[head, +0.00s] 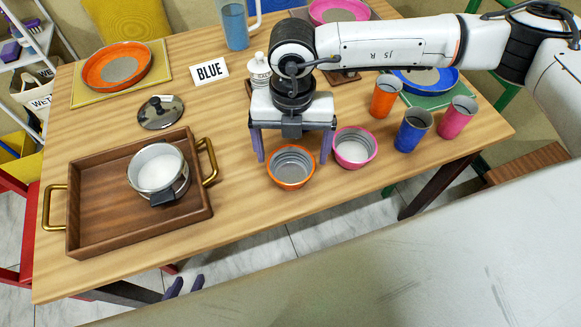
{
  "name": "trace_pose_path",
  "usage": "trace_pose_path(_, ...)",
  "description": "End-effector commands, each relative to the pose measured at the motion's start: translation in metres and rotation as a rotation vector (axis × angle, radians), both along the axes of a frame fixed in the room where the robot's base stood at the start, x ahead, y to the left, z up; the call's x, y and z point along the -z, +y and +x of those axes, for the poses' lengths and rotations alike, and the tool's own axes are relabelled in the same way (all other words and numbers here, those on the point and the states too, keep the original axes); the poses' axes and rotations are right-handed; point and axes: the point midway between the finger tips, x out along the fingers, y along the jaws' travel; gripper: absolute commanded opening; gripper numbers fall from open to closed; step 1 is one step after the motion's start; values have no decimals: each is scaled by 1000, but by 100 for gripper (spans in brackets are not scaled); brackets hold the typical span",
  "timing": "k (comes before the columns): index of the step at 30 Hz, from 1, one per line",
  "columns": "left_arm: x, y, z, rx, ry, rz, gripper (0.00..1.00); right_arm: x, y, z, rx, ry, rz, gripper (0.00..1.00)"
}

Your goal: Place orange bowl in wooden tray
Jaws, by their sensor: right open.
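The orange bowl (291,180) stands upright on the table near its front edge, with a grey inside. My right gripper (292,160) points down over it, open, with one purple finger at each side of the bowl's rim; I cannot tell whether they touch it. The brown wooden tray (95,211) with brass handles lies at the left of the table. A silver pot (158,173) with white contents stands in the tray. The two purple fingertips of my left gripper (184,286) show below the table's front edge, apart and empty; the rest of it is out of view.
A pink bowl (355,148) stands close to the right of the orange bowl. Orange (386,95), blue (413,130) and pink (457,117) cups stand further right. A pot lid (161,112) lies behind the tray.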

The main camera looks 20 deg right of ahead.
Motion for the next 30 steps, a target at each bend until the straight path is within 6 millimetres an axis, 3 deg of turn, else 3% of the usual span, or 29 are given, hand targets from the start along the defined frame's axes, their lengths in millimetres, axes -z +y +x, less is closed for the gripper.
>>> trace_pose_path(9,-8,0,-1,0,-1,-2,31,43,3,-4,1,2,1,89)
trace_pose_path(18,-7,0,-1,0,0,-1,31,48,3,-4,0,2,2,89)
trace_pose_path(26,-7,0,-1,-1,2,0,31,48,3,-4,0,2,2,46)
trace_pose_path(30,-7,0,-1,0,2,0,31,47,3,-4,0,1,1,42)
